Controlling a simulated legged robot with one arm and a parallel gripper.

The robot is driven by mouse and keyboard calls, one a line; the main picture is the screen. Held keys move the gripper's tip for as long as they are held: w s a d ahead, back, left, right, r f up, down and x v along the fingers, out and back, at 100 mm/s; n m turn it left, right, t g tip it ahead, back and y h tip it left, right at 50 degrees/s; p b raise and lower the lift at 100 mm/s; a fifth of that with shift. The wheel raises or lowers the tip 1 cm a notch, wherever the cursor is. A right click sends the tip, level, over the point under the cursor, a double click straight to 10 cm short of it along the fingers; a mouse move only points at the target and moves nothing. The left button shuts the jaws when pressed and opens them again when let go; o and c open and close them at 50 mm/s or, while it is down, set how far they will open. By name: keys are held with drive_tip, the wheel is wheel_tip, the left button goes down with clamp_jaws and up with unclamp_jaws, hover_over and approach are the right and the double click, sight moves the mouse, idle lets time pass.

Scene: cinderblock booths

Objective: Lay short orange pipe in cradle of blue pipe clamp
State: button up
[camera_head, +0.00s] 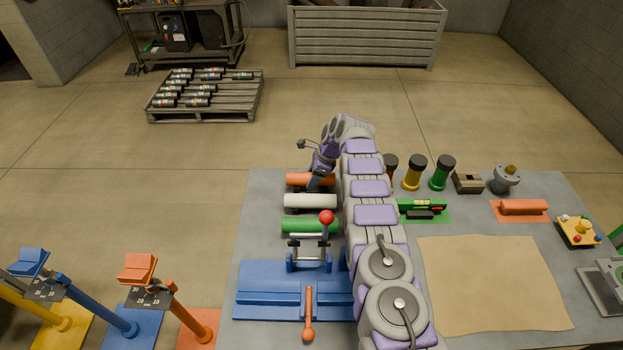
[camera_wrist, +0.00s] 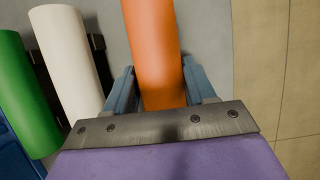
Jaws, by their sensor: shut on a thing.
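The short orange pipe (camera_head: 297,179) lies crosswise at the back of the row of pipes on the table. My gripper (camera_head: 315,182) reaches down over its middle. In the wrist view the orange pipe (camera_wrist: 152,45) runs between my two blue-grey fingers (camera_wrist: 160,82), which are shut on it. I cannot tell whether it is lifted from its rest.
A white pipe (camera_head: 308,201) and a green pipe (camera_head: 308,226) lie between the orange pipe and the clamp. A brown mat (camera_head: 490,280) is clear.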

wheel_tip(320, 180, up, 10)
drive_tip(key=shift+w+f+p, duration=0.1)
drive_tip(key=shift+f+p, duration=0.05)
drive_tip(key=shift+p, duration=0.5)
drive_tip(key=shift+d, duration=0.1)
drive_tip(key=shift+d, duration=0.1)
drive_tip(key=shift+s+d+n, duration=0.25)
drive_tip(key=shift+s+n, duration=0.05)
drive_tip(key=shift+n, duration=0.2)
drive_tip(key=shift+s+d+g, duration=0.2)
drive_tip(key=shift+s+g, duration=0.05)
drive_tip(key=shift+g, duration=0.05)
drive_tip(key=shift+d+n+b, duration=0.15)
drive_tip(key=shift+n+b, duration=0.15)
drive_tip(key=shift+s, duration=0.1)
drive_tip(key=shift+s+d, duration=0.15)
drive_tip(key=shift+s, duration=0.1)
